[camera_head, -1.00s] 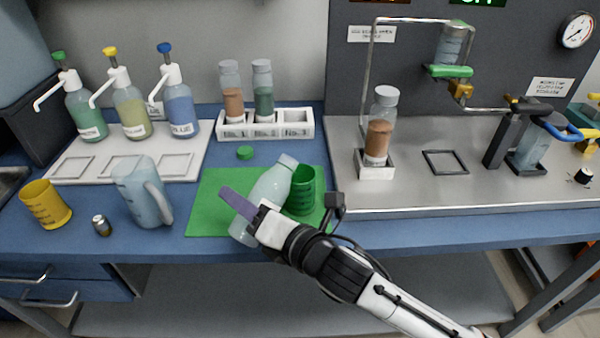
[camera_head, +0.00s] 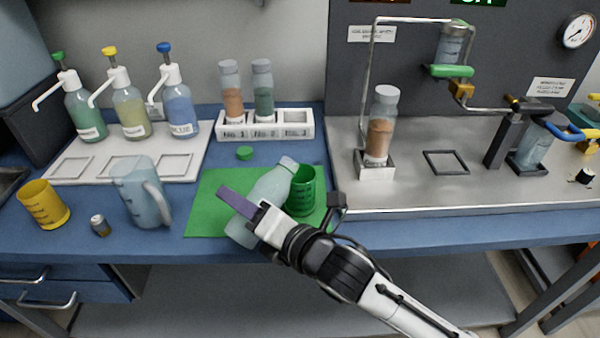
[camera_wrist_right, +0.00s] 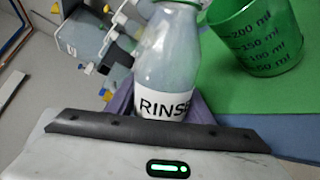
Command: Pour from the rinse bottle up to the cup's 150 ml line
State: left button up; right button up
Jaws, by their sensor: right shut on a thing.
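The rinse bottle (camera_head: 268,190) is a pale translucent bottle held tilted over the green mat, its neck leaning up and right toward the cup. My right gripper (camera_head: 248,212) is shut on it. The bottle's "RINSE" label (camera_wrist_right: 165,106) shows in the right wrist view. The green cup (camera_head: 302,192) stands upright on the mat, just right of the bottle's mouth. Its marks, including 150 ml, show in the right wrist view (camera_wrist_right: 258,42). I see no stream, and the level inside the cup cannot be made out. My left gripper is not in view.
A green cap (camera_head: 244,153) lies behind the green mat (camera_head: 208,205). A clear jug (camera_head: 140,190), a small metal piece (camera_head: 100,225) and a yellow cup (camera_head: 44,204) stand left. A white rack (camera_head: 265,126) with two bottles is behind. A steel tray (camera_head: 440,190) lies right.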

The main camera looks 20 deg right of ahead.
aim_at(248, 197)
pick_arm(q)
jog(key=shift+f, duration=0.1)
pick_arm(e)
jog(key=shift+a+r, duration=0.1)
jog(key=shift+s+a+r+m, duration=0.1)
jog(key=shift+r+m, duration=0.3)
jog(key=shift+s+a+r+m, duration=0.1)
jog(key=shift+r+m, duration=0.3)
dwell(0.6)
pick_arm(q)
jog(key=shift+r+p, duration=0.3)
jog(key=shift+p, duration=0.1)
pick_arm(e)
jog(key=shift+r, duration=0.2)
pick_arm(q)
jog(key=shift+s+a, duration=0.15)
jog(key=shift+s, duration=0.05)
pick_arm(e)
jog(key=shift+r+y, duration=0.1)
jog(key=shift+y, duration=0.2)
pick_arm(q)
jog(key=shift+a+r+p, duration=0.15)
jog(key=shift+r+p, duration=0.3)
jog(key=shift+p, duration=0.3)
pick_arm(e)
jog(key=shift+w+d+r+m, duration=0.1)
jog(key=shift+d+r+m, duration=0.05)
jog(key=shift+r+m, duration=0.2)
